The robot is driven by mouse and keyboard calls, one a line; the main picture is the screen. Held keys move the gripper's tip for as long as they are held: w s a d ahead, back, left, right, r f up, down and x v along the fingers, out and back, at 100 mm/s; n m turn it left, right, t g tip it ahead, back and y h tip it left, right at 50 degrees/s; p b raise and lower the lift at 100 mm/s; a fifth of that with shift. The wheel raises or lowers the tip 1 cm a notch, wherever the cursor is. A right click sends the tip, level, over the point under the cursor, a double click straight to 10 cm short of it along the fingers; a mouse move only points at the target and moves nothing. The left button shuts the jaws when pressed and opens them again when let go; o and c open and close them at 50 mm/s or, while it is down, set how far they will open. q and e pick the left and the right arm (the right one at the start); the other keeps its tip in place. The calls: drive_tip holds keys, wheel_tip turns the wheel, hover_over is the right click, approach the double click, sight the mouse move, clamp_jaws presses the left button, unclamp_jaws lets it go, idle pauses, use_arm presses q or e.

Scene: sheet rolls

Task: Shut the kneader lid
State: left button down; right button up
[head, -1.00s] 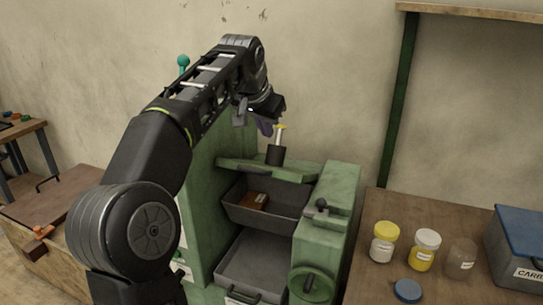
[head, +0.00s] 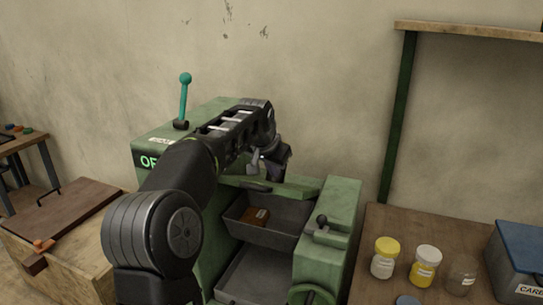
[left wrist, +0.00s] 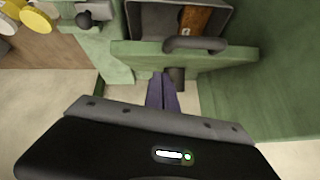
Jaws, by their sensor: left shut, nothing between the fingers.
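The green kneader (head: 338,208) stands in the middle of the head view. Its lid (head: 292,187), a green panel with a dark handle (head: 254,186), is raised at the back edge of the grey trough (head: 232,212). The trough is open, with a brown block (head: 256,215) inside. My left gripper (head: 272,170) is low just behind the lid, shut and empty. In the left wrist view its purple fingers (left wrist: 160,90) point at the lid's back side (left wrist: 135,52); I cannot tell whether they touch it. My right gripper is out of view.
A teal-knobbed lever (head: 184,95) rises at the machine's back left. A wooden crate with a brown lid (head: 65,215) stands left. A table at right holds several jars (head: 425,266) and a blue-topped box (head: 522,245). The wall is close behind.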

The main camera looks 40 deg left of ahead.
sight(272, 188)
use_arm(q)
drive_tip(key=shift+s+f, duration=0.45)
drive_tip(key=shift+s, duration=0.15)
drive_tip(key=shift+s+f, duration=0.4)
drive_tip(key=shift+s, duration=0.2)
drive_tip(key=shift+f, duration=0.2)
